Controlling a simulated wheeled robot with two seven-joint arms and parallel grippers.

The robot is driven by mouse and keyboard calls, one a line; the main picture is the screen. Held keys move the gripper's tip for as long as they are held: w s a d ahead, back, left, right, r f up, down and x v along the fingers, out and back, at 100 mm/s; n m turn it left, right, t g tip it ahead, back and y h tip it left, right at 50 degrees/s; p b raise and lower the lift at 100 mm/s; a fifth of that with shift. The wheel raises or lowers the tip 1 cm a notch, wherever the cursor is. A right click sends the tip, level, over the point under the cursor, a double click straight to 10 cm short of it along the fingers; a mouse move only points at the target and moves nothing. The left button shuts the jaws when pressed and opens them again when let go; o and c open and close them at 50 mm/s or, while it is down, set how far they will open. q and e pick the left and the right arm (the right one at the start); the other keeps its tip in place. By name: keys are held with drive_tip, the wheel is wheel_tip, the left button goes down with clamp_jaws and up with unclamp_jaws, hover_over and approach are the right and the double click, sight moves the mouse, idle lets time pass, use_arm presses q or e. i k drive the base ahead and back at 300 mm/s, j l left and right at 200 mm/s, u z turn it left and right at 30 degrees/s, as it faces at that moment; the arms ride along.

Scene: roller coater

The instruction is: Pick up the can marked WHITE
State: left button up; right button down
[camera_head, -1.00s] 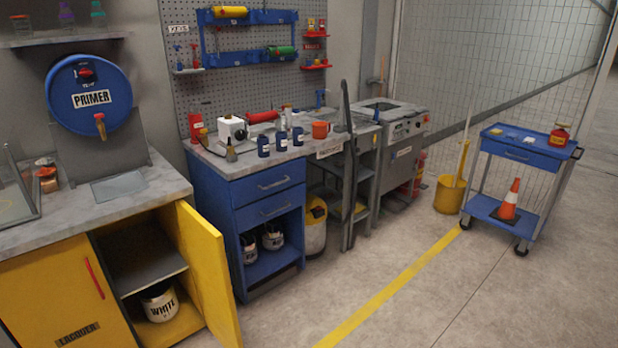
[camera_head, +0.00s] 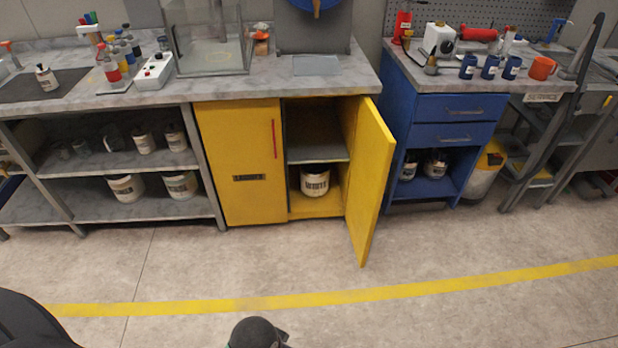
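The white can marked WHITE (camera_head: 315,181) stands upright on the bottom floor of the yellow cabinet (camera_head: 238,205), below its inner shelf. The cabinet's right-hand door (camera_head: 369,180) is swung open toward me. Its left-hand door, with a red handle, is shut. The front of the can shows clearly through the opening. Dark parts of my own body show at the bottom left and bottom middle. Neither of my grippers can be made out.
An open grey shelf unit (camera_head: 110,165) with several cans stands left of the cabinet. A blue drawer unit (camera_head: 445,108) stands right of it. The open door sticks out over the floor. The floor (camera_head: 290,258) in front is clear, with a yellow line across it.

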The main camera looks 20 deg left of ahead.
sight(48, 80)
drive_tip(key=i+l+u, duration=0.2)
drive_tip(key=l+u, duration=0.2)
drive_tip(key=l, duration=0.3)
drive_tip(key=l+u, duration=0.4)
drive_tip(key=l, duration=0.35)
drive_tip(key=l+u, duration=0.4)
drive_tip(key=l, duration=0.4)
drive_tip(key=k+l, duration=0.85)
drive_tip(key=k, duration=0.2)
drive_tip(key=i+j, duration=0.65)
drive_tip(key=j, duration=0.2)
drive_tip(key=i+j+z, duration=0.1)
drive_tip(key=i+j, duration=0.55)
drive_tip(key=j, duration=0.25)
drive_tip(key=i+j, duration=0.3)
drive_tip(key=j, duration=0.2)
drive_tip(key=i+j+z, duration=0.1)
drive_tip(key=i+j, duration=0.25)
drive_tip(key=j, duration=0.1)
